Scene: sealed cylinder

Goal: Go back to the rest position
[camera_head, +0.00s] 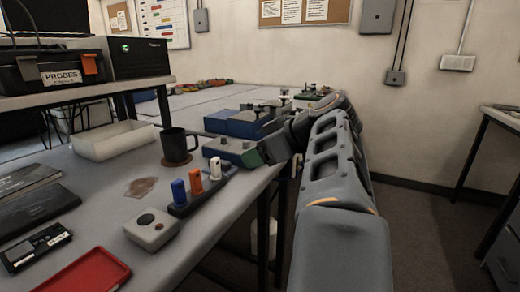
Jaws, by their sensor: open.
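My arm (340,190) rises from the bottom right, bends at the elbow, and its dark end section comes back left to the table's right edge. My gripper (260,154) is at that end, beside a blue box with a grey-green top (230,150). It is open; its fingers are small and partly hidden, and I see nothing held. Nearer, a dark rack (202,198) holds a blue cylinder (179,191), an orange cylinder (195,180) and a white cylinder (215,168) upright in a row, apart from the gripper.
A dark mug (175,146), white tray (112,140), small white box with a dark button (151,228) and red tray (90,278) stand on the table (95,215). Larger blue boxes (235,124) stand behind the gripper. Open floor (425,235) lies right of my arm.

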